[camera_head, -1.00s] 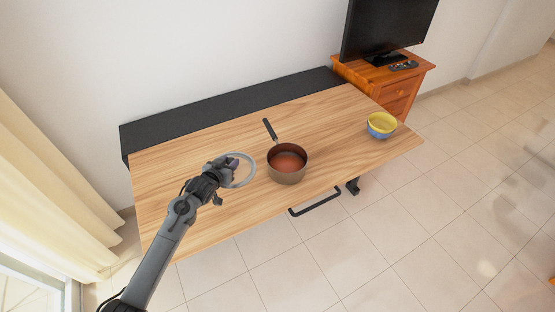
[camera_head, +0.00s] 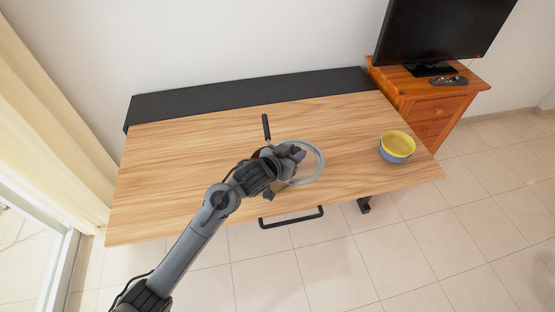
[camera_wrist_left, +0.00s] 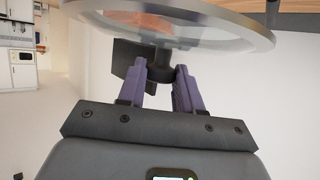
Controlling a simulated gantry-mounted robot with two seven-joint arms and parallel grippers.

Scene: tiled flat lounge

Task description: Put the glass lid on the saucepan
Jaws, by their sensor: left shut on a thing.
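The glass lid (camera_head: 321,165) is a clear disc with a pale rim. My left gripper (camera_head: 296,155) is shut on its knob (camera_wrist_left: 180,72). In the left wrist view the lid (camera_wrist_left: 262,38) spans the top, beyond the purple-grey fingers (camera_wrist_left: 162,72). The saucepan (camera_head: 266,127) shows its dark handle pointing to the back of the table; its brown pot is mostly hidden behind my gripper and the lid. In the head view the lid overlaps the pot and reaches past it to the right. The lid's height above the pot is hard to tell. My right gripper is not in view.
The wooden table (camera_head: 180,170) is mostly bare. A yellow and blue bowl (camera_head: 396,150) stands near its right end. A dark strip (camera_head: 240,92) runs along the back edge, and a black bar (camera_head: 290,219) shows at the front edge. A wooden cabinet (camera_head: 432,105) carries a television (camera_head: 440,35).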

